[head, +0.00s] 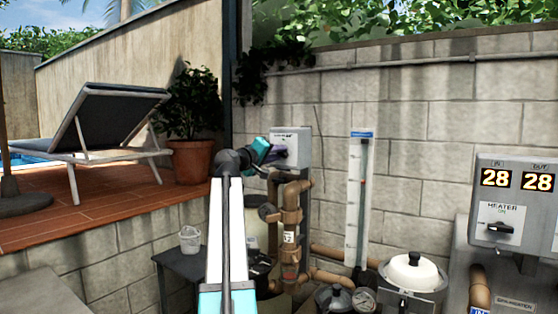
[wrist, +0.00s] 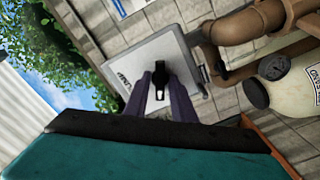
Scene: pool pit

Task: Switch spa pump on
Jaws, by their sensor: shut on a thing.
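A grey switch box (head: 304,146) is mounted on the block wall, above the brown pipes. Its label is too small to read. In the wrist view the box (wrist: 182,58) appears tilted, with a black rotary knob (wrist: 160,74) on its face. My gripper (head: 281,153) reaches the front of the box in the head view and hides the knob there. In the wrist view the two purple fingers of my gripper (wrist: 160,88) stand on either side of the knob, shut on it. The knob's exact pointing direction relative to its markings cannot be told.
Brown pipes with valves (head: 290,215) run just below the box. A heater panel (head: 515,205) with two displays reading 28 is at the right. A clear gauge tube (head: 356,205) stands between.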

